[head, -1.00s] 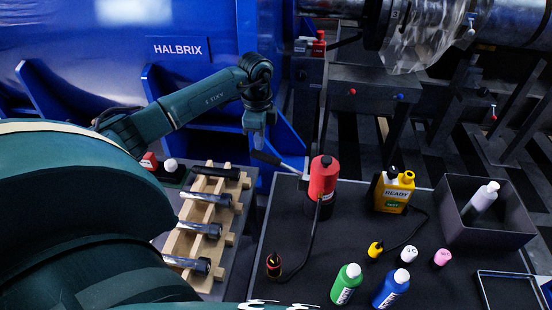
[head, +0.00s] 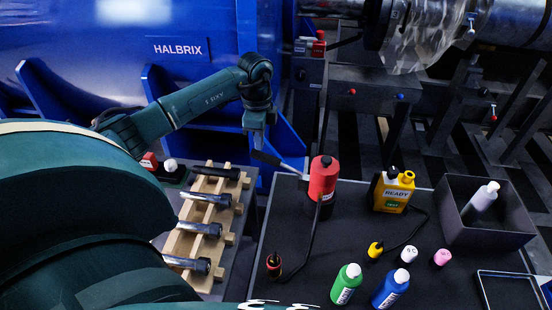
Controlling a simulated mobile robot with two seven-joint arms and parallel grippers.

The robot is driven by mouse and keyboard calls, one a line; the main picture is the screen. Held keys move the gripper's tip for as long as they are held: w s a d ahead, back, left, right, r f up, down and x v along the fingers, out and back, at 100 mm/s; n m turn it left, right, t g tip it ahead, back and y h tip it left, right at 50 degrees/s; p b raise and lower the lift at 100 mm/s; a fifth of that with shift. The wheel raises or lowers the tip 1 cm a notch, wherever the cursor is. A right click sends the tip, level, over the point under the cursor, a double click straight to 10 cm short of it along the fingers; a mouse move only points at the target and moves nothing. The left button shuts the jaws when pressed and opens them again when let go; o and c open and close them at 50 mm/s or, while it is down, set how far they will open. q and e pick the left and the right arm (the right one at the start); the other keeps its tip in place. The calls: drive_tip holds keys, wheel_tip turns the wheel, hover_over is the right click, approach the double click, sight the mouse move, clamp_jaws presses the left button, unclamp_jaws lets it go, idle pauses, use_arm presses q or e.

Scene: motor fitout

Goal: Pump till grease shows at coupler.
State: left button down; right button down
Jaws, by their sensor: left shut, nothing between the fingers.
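A red grease pump (head: 323,178) with a dark lower body stands upright on the dark bench top. Its lever (head: 277,160) sticks out to the left and slopes slightly up toward its free end. A dark hose (head: 312,235) runs from the pump down to a small black coupler (head: 274,264) with a red and yellow top, standing on the bench. I cannot make out grease at the coupler. My left gripper (head: 258,143) is shut and empty, pointing down at the lever's free end; whether it touches the lever is unclear. My right gripper is not in view.
A yellow unit (head: 393,192) marked READY, with a cable, stands right of the pump. A grey bin (head: 488,238) holds a white bottle (head: 481,201). A wooden rack (head: 184,240) with metal rods is left.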

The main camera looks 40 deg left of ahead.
sight(260, 153)
use_arm(q)
drive_tip(key=shift+f, duration=0.1)
drive_tip(key=shift+d+f+b, duration=0.1)
drive_tip(key=shift+f+b, duration=1.3)
drive_tip(key=shift+f, duration=1.1)
wheel_tip(260, 153, up, 5)
drive_tip(key=p, duration=0.4)
drive_tip(key=shift+r+p, duration=0.1)
drive_tip(key=shift+p, duration=0.25)
drive_tip(key=shift+f+b, duration=1.45)
drive_tip(key=shift+f, duration=1)
drive_tip(key=shift+r+p, duration=2.2)
drive_tip(key=shift+r, duration=0.2)
